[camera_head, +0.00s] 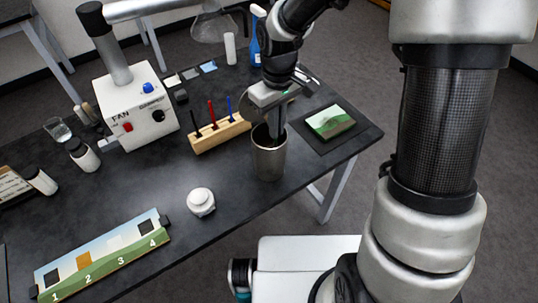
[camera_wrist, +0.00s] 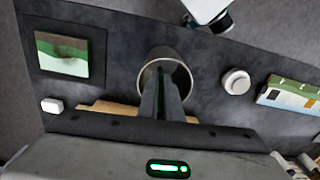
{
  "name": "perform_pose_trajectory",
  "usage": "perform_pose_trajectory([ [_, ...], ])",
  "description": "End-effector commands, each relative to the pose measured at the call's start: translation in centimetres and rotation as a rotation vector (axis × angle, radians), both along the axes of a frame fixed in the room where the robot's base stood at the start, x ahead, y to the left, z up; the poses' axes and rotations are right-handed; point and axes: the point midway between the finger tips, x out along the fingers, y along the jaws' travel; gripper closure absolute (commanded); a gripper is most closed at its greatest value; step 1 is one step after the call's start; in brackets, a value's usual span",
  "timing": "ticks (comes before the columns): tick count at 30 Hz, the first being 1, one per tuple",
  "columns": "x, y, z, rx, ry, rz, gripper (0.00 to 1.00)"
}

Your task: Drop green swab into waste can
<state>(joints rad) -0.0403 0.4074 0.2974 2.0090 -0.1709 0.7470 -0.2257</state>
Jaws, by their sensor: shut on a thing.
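The waste can (camera_head: 269,162) is a dark grey metal cylinder standing upright near the table's front edge. My gripper (camera_head: 276,128) points straight down at the can, with its fingers reaching to the can's mouth. In the wrist view the two dark fingers (camera_wrist: 164,92) lie close together over the open can (camera_wrist: 186,72). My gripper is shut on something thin. The wooden rack (camera_head: 220,135) holds black, red and blue swabs.
A painted landscape tile (camera_head: 330,122) lies on a dark mat right of the can. A white round jar (camera_head: 201,202) stands to its left. The white fan box (camera_head: 135,108) and numbered board (camera_head: 103,255) are further left.

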Motion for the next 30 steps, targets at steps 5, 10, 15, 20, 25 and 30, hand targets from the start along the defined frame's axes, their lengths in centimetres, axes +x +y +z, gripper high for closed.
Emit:
perform_pose_trajectory([
  [5, 0.0, 0.0, 0.1, 0.0, 0.0, 0.0, 0.92],
  [10, 0.0, 0.0, 0.1, 0.0, 0.0, 0.0, 0.73],
  [15, 0.0, 0.0, 0.1, 0.0, 0.0, 0.0, 0.73],
  [20, 0.1, 0.0, 0.8, -0.001, -0.002, 0.0, 0.73],
  [25, 0.1, 0.0, 3.7, 0.001, -0.007, -0.002, 0.73],
  [30, 0.1, 0.0, 7.8, 0.001, -0.006, -0.002, 0.73],
])
